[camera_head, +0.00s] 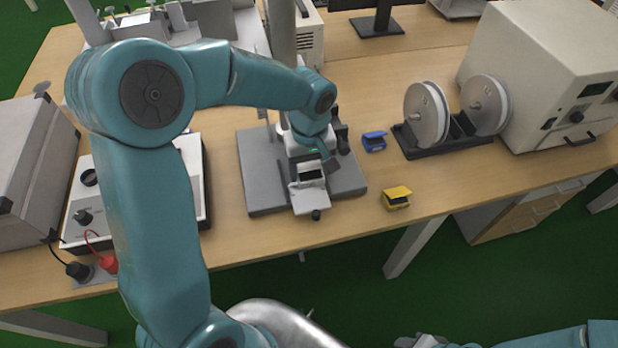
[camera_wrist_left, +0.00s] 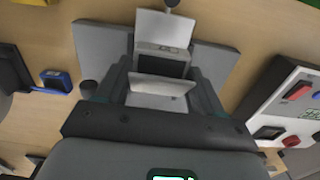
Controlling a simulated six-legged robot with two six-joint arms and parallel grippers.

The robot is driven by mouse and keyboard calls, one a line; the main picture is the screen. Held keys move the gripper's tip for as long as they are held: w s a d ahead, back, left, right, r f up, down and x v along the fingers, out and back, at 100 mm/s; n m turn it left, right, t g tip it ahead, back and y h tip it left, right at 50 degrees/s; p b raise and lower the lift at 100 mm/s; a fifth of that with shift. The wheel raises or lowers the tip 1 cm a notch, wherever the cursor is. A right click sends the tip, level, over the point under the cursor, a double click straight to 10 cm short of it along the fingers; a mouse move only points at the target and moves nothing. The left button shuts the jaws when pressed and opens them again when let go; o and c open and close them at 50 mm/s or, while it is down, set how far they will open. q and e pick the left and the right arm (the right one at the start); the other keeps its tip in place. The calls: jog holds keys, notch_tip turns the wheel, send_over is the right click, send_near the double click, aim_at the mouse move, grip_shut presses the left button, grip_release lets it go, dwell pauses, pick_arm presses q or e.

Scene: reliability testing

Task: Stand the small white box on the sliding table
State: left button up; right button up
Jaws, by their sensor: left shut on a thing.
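The small white box (camera_wrist_left: 160,88) is between the two fingers of my left gripper (camera_wrist_left: 161,94), which is shut on it. In the head view my left gripper (camera_head: 309,158) reaches down over the sliding table, and the arm hides much of the box. The sliding table has a grey base plate (camera_head: 262,187) and a pale front plate (camera_head: 309,201) with a dark knob. A dark recess shows beside the box in the wrist view. I cannot tell whether the box touches the table. My right gripper (camera_head: 421,341) is partly in view at the bottom edge, its jaws unclear.
A blue clip-like block (camera_head: 374,141) and a yellow one (camera_head: 397,197) lie right of the sliding table. A stand with round discs (camera_head: 428,115) and a large white instrument (camera_head: 545,70) are farther right. A white control box (camera_head: 85,205) stands at left. A column rises behind the table.

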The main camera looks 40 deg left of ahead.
aim_at(309, 174)
pick_arm(q)
jog(key=f, duration=0.3)
jog(key=shift+s+f, duration=0.25)
jog(key=shift+f, duration=0.15)
jog(key=shift+w+f, duration=0.15)
jog(key=shift+f, duration=0.1)
jog(key=shift+f+b, duration=0.4)
jog(key=shift+b, duration=0.2)
jog(key=shift+f, duration=0.15)
jog(key=o, duration=1)
jog(key=shift+o, duration=0.2)
